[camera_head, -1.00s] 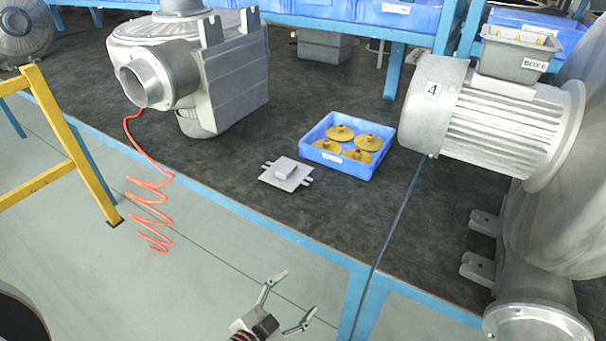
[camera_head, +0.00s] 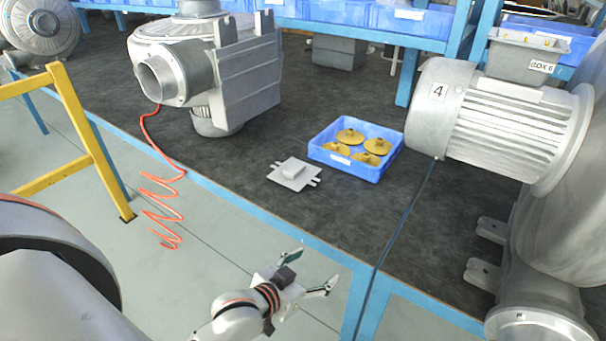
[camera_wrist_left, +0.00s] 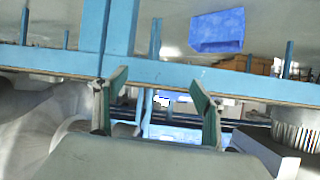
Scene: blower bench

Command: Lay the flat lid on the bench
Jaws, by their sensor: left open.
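A flat grey square plate (camera_head: 293,173) with a raised block and small side tabs, which looks like the flat lid, lies on the dark bench top (camera_head: 235,165) in the head view. My left gripper (camera_head: 315,265) is open and empty, near the bench's blue front edge and apart from the plate, which is farther back. Its two spread fingers also show in the left wrist view (camera_wrist_left: 158,90) with nothing between them. The plate cannot be made out in the wrist view. My right gripper is not in view.
A blue tray (camera_head: 316,155) with several yellow discs stands just right of the plate. A grey blower (camera_head: 245,85) is at back left, with a red coiled hose (camera_head: 160,205) hanging below. A motor marked 4 (camera_head: 500,115) is at right. The bench in front of the plate is clear.

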